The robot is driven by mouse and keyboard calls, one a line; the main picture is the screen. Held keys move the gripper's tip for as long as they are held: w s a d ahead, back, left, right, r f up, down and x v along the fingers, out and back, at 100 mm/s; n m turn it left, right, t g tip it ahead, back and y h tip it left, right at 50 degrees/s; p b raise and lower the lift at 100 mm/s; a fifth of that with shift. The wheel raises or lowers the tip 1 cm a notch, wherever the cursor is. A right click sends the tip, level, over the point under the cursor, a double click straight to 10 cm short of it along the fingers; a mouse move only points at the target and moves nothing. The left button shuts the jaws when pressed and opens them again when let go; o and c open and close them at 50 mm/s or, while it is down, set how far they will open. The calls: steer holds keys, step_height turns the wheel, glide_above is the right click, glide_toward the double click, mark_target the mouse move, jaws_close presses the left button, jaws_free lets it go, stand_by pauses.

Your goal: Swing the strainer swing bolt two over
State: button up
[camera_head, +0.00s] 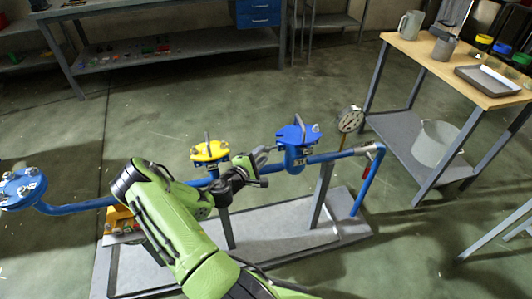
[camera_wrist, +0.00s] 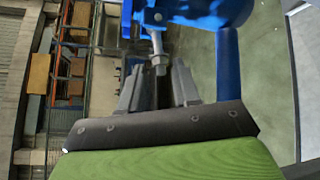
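The blue strainer (camera_head: 297,137) has a blue lid with bolts around it and stands on the blue pipe line, right of the yellow lid. My gripper (camera_head: 262,166) is just left of the blue strainer, pointing towards it. In the wrist view, a silver swing bolt (camera_wrist: 158,45) with a nut extends from the blue strainer body (camera_wrist: 205,10). Its nut end lies between the tips of my gripper (camera_wrist: 159,70). The fingers are apart, with a gap on each side of the bolt. I cannot tell from any marking which bolt is number two.
A yellow lid (camera_head: 210,151) stands close by my gripper. A pressure gauge (camera_head: 350,120) and a blue down-pipe (camera_head: 370,180) are to the right. A blue flanged vessel (camera_head: 22,187) is far left. A wooden-topped table (camera_head: 430,60) stands at right. Open floor lies behind.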

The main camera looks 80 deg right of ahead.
mark_target(266, 151)
steer(key=x, duration=0.4)
steer(key=shift+d+b, duration=0.25)
steer(key=shift+b, duration=0.05)
jaws_close()
steer(key=shift+s, duration=0.1)
